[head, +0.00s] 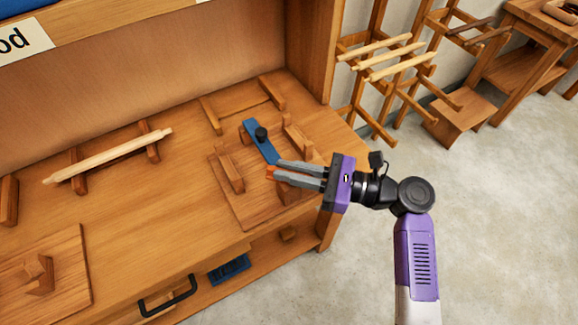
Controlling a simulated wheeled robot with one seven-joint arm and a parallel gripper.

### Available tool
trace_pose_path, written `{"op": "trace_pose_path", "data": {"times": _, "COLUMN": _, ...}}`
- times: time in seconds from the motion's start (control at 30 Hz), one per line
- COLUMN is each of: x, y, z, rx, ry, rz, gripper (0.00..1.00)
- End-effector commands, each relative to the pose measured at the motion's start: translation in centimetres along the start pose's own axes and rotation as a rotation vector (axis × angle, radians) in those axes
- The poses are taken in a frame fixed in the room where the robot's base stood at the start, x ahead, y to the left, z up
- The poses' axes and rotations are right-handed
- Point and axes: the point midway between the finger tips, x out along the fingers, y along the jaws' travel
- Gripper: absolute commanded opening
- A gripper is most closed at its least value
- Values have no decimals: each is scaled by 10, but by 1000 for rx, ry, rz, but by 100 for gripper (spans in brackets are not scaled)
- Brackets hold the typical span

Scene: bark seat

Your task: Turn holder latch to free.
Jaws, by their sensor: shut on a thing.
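The holder latch (254,133) is a flat blue bar with a black round knob on it. It lies slantwise across a wooden holder (229,171) with upright blocks, on the right part of the workbench. My gripper (275,168) reaches in from the right. Its grey fingers are shut on the near end of the latch, which the fingertips partly hide. A small orange patch shows at the fingertips; I cannot tell what it belongs to.
A pale turned spindle (108,157) rests on wooden supports at the left of the bench. A black drawer handle (168,296) is on the bench front. Wooden racks with pale spindles (395,63) stand at the upper right. The floor (500,220) at right is clear.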

Motion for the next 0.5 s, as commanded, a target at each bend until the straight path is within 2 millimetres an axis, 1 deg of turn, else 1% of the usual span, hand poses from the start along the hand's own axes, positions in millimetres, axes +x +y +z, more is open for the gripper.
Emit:
{"op": "trace_pose_path", "data": {"times": 0.03, "x": 0, "y": -2, "z": 1, "rx": 2, "ry": 2, "rz": 43, "gripper": 0}}
{"op": "trace_pose_path", "data": {"times": 0.5, "x": 0, "y": -1, "z": -3, "rx": 2, "ry": 4, "rz": 482, "gripper": 0}}
